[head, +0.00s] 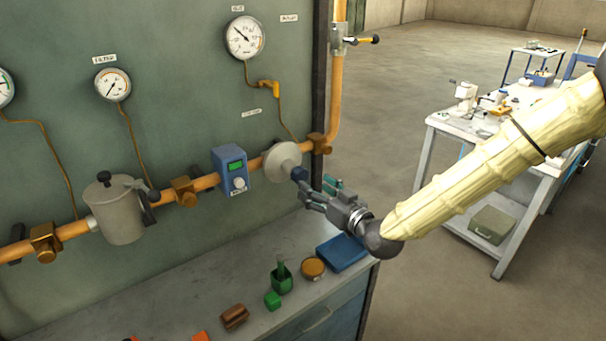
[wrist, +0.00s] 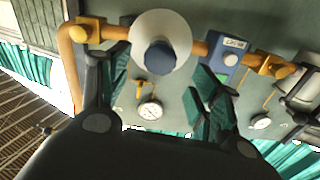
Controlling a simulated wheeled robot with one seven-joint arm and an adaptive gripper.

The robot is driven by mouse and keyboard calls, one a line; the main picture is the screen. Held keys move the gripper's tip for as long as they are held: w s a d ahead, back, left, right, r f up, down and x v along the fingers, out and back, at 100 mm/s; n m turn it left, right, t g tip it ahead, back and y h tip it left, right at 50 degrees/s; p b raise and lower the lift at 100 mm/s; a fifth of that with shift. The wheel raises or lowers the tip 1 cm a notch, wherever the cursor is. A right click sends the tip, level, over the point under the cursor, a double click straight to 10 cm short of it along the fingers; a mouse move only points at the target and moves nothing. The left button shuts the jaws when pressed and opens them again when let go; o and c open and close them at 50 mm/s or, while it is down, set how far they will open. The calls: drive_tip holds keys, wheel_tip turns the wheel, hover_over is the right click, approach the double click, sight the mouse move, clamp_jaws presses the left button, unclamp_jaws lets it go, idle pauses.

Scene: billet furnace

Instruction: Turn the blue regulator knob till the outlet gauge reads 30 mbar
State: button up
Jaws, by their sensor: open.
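The blue regulator knob (head: 299,174) sticks out from the round grey regulator body (head: 281,161) on the orange pipe. In the wrist view the knob (wrist: 159,57) shows in front of the pale disc (wrist: 178,25), beyond and between my fingers. My gripper (head: 307,196) is open and close to the knob; I cannot tell whether a finger touches it. The outlet gauge (head: 245,37) is probably the large white dial at the upper right of the panel, with a yellow-handled cock on its line; its label and scale are too small to read. Its needle points to the upper left.
A blue box with a green display (head: 235,172) sits on the pipe left of the regulator. A grey filter pot (head: 120,212) is further left. A bench (head: 190,300) below holds several small items, including a blue tray (head: 342,252).

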sight(303, 178)
drive_tip(key=p+x, duration=0.2)
drive_tip(key=x, duration=0.4)
drive_tip(key=shift+w+a, duration=0.15)
drive_tip(key=shift+a, duration=0.05)
drive_tip(key=c, duration=1)
drive_tip(key=shift+f, duration=0.1)
